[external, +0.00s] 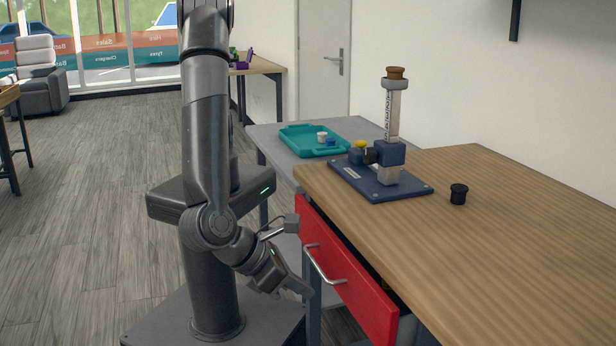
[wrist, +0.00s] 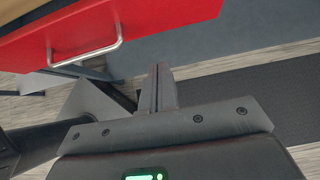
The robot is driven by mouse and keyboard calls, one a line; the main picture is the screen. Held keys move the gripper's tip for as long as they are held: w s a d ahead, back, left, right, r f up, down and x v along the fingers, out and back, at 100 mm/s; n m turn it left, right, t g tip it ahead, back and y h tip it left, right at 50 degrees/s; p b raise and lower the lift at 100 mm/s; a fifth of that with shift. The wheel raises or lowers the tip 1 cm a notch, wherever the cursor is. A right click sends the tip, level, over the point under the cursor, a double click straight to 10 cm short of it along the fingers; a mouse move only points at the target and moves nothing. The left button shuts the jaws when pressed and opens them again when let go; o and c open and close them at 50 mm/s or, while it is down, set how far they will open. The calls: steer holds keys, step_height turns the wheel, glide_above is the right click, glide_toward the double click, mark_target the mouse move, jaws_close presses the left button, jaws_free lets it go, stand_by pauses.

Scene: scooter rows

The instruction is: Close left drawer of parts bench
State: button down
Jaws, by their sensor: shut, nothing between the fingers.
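The red drawer (external: 352,283) of the parts bench (external: 500,225) stands out a little from under the wooden top, with a dark gap behind its front. Its metal handle (external: 318,264) is on the front face. My gripper (external: 306,290) is low in front of the drawer, close to the handle; I cannot tell from this view whether it touches. In the wrist view the red drawer front (wrist: 140,20) and handle (wrist: 85,52) lie at the top left, apart from my shut, empty gripper (wrist: 158,72).
A teal tray (external: 300,146) with small cups lies on a grey table (external: 262,131) behind. Open floor (external: 90,220) lies to the left.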

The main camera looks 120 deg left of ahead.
steer(key=x, duration=0.3)
steer(key=r+x, duration=0.1)
steer(key=x, duration=0.2)
steer(key=w+a+x, duration=0.1)
steer(key=x, duration=0.2)
steer(key=shift+r, duration=0.2)
steer(key=shift+w+a, duration=0.4)
steer(key=shift+w+a, duration=1.75)
steer(key=shift+a, duration=0.15)
steer(key=s+d, duration=0.3)
steer(key=d, duration=0.1)
steer(key=shift+s, duration=0.25)
steer(key=v, duration=1)
